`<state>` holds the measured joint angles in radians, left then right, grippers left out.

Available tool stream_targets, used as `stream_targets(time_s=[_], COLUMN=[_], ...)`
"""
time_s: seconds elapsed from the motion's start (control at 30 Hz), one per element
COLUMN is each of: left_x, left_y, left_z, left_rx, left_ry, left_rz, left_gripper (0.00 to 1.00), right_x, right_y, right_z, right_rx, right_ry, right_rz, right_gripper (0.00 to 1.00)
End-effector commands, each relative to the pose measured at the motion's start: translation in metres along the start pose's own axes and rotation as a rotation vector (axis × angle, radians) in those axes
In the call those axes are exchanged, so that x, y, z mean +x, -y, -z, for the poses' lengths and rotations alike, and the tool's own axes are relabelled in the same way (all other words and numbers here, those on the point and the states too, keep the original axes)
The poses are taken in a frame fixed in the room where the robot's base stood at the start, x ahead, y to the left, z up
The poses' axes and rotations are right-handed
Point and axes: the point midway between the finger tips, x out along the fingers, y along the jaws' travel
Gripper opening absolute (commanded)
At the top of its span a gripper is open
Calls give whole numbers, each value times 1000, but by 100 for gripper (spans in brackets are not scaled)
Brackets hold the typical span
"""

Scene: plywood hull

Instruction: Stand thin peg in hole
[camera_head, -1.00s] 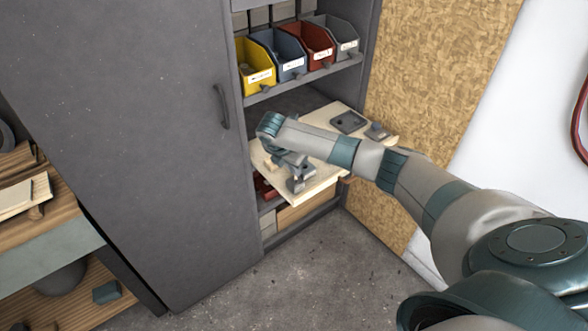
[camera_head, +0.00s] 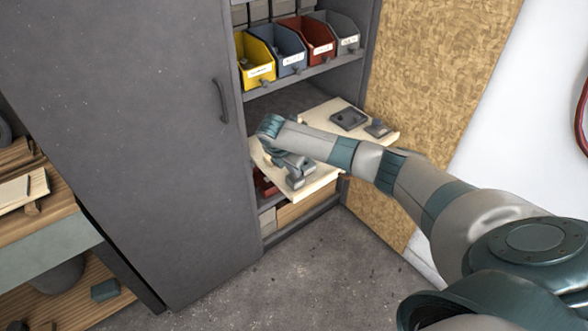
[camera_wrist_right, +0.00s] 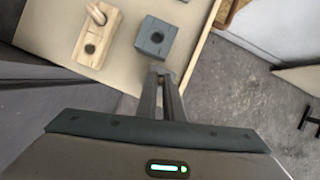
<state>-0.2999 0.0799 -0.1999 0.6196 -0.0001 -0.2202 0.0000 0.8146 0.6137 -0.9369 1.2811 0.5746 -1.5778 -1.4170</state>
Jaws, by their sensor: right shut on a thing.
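My right gripper (camera_head: 296,178) is over the front of a light wooden board (camera_head: 322,190) in the open cabinet. In the right wrist view its two narrow fingers (camera_wrist_right: 164,75) are nearly together, shut on a slim thing, taken as the thin peg, which they mostly hide. Just beyond the fingertips is a grey block (camera_wrist_right: 155,38) with a dark round hole in its top. Left of it lies a wooden block (camera_wrist_right: 98,35) with a dark hole and an upright wooden peg (camera_wrist_right: 97,13). I cannot tell whether the held peg touches the grey block. My left gripper is not in view.
A dark square plate with a hole (camera_head: 348,118) and a smaller grey piece (camera_head: 379,128) lie at the board's far right. Above is a shelf with yellow (camera_head: 256,72), blue, red and grey bins. A grey cabinet door (camera_head: 120,130) bounds the left; a chipboard panel stands right.

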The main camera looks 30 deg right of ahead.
Motion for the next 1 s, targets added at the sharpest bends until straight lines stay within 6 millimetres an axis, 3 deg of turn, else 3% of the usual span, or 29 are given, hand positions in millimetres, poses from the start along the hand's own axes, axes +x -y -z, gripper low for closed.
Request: stream_targets(time_s=[0.17, 0.2, 0.3, 0.73, 1.0], left_x=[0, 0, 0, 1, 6], left_y=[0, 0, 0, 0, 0], left_z=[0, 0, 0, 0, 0], left_rx=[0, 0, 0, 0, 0], left_ry=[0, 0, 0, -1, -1], left_rz=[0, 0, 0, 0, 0], left_gripper=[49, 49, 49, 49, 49], right_x=[0, 0, 0, -4, -34], right_y=[0, 0, 0, -1, -1], right_z=[0, 0, 0, 0, 0], right_rx=[0, 0, 0, 1, -1], right_ry=[0, 0, 0, 0, 1], right_rz=[0, 0, 0, -2, -4], right_gripper=[0, 12, 29, 29, 29])
